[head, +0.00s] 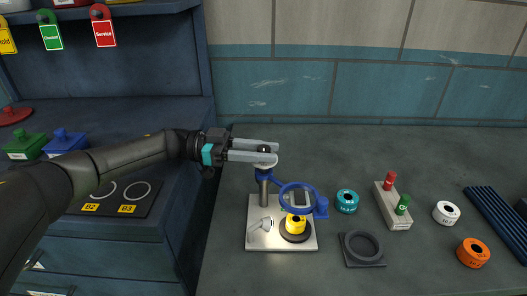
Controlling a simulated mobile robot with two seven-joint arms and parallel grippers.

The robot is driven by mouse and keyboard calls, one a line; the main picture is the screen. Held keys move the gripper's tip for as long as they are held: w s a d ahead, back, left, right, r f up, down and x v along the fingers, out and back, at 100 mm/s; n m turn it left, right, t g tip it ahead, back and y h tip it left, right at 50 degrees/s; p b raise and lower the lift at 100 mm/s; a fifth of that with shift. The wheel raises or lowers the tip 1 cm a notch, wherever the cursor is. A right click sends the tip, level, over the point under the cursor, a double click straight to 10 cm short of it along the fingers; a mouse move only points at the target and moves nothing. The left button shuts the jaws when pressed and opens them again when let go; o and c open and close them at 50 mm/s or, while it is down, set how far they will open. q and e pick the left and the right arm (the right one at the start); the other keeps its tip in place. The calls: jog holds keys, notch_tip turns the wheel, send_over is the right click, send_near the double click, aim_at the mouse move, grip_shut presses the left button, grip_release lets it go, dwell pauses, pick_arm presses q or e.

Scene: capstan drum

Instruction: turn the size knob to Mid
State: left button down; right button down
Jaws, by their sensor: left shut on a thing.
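A small stand with a pale base plate (256,242) stands on the grey worktop. A grey post (264,190) rises from the plate. At the top of the post is a pale round head with a small dark knob (264,149), which looks like the size knob. My left gripper (269,152) reaches in from the left, and its two fingers are shut on this knob. The fingers hide part of it. No setting marks such as Mid can be read. A blue ring arm (297,186) and a yellow drum (296,223) are below. My right gripper is out of view.
Right of the stand are a teal ring (347,201), a dark square holder (362,248), a pale block (393,208) with red and green pegs, a white ring (446,212), an orange ring (472,252) and a ribbed dark mat (495,220). A dark cabinet is at left.

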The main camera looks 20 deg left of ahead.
aim_at(264, 148)
pick_arm(q)
jog(key=c, duration=0.9)
grip_release()
jog(key=o, duration=0.3)
jog(key=shift+o, duration=0.3)
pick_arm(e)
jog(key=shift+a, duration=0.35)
pick_arm(q)
jog(key=shift+r, duration=0.1)
notch_tip(264, 148, up, 10)
jog(key=p, duration=0.2)
jog(key=shift+p, duration=0.35)
notch_tip(264, 148, up, 10)
jog(key=p, duration=0.2)
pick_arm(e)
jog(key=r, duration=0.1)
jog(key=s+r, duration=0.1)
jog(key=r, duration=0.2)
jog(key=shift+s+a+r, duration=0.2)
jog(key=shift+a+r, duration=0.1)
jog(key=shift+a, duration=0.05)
